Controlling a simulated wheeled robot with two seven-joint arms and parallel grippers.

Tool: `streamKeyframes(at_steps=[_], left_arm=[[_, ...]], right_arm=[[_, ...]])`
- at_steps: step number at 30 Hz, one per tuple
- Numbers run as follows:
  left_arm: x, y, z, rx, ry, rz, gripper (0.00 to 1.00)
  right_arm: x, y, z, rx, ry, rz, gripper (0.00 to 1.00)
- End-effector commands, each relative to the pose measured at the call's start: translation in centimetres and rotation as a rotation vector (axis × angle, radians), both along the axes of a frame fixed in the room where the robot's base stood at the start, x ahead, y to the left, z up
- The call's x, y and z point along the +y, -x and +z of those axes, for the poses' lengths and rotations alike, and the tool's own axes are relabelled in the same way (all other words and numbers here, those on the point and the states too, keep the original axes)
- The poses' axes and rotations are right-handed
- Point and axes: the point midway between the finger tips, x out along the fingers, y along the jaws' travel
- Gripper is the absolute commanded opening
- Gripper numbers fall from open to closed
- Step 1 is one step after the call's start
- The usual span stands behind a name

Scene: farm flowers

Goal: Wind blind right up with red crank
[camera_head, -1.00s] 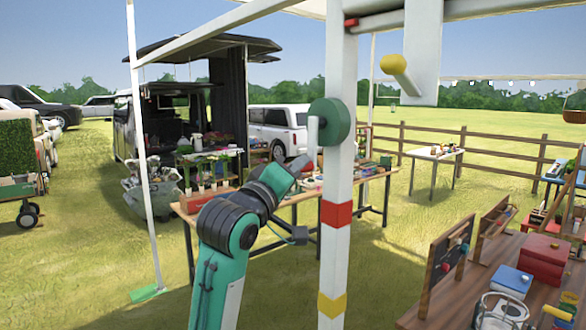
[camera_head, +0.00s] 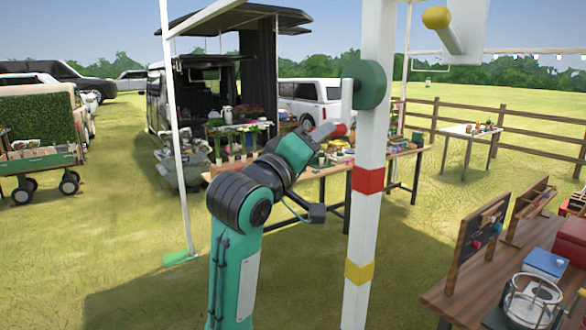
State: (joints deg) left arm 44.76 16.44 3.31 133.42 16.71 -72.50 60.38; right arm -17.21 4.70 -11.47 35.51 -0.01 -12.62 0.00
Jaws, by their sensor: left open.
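A green round drum (camera_head: 369,84) is on the white post right of centre. A pale crank arm (camera_head: 346,101) hangs down from its left side, with a red handle (camera_head: 339,131) at the lower end. My left gripper (camera_head: 321,135) is at the left end of the red handle, open. My arm hides part of that area, and I cannot tell whether the fingers touch or surround the handle. I cannot make out the blind. My right gripper is out of view.
The white post (camera_head: 366,225) has red and yellow bands and stands close to my left arm. A yellow knob (camera_head: 437,17) sticks out at upper right. A wooden table (camera_head: 440,298) with boards and boxes is at lower right.

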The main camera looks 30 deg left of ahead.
Motion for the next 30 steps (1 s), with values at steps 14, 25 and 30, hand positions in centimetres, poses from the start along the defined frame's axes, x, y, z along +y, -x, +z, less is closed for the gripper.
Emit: streamKeyframes(at_steps=[14,25,30], left_arm=[[0.6,7.8,-2.5,-0.004,-0.001,-0.001,0.43],[0.7,9.0,-2.4,-0.001,0.0,-0.002,0.43],[0.7,9.0,-2.3,0.0,0.0,-0.001,0.43]], right_arm=[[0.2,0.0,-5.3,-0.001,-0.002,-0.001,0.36],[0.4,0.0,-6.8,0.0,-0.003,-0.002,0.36],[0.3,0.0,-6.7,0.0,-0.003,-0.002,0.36]])
